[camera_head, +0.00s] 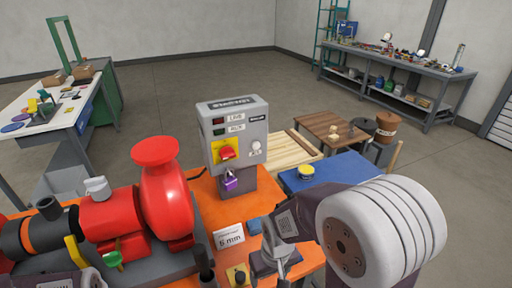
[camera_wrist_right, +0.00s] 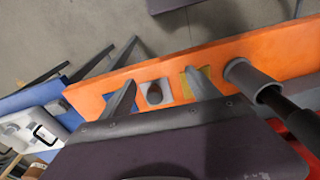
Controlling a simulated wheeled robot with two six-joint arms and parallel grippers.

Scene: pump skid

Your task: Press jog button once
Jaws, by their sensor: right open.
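On the orange bench top, a small yellow plate with a dark round button (camera_head: 237,276) sits at the front, and it also shows in the right wrist view (camera_wrist_right: 190,88), partly behind a finger. Beside it is a grey plate with a dark round knob (camera_wrist_right: 154,92). I cannot read which is labelled jog. My right gripper (camera_wrist_right: 163,92) is open and empty, its fingers either side of the grey plate as seen from the wrist; contact cannot be judged.
A grey control box (camera_head: 236,130) with lamps, a red switch and a purple padlock stands behind. A red pump (camera_head: 165,200) fills the left.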

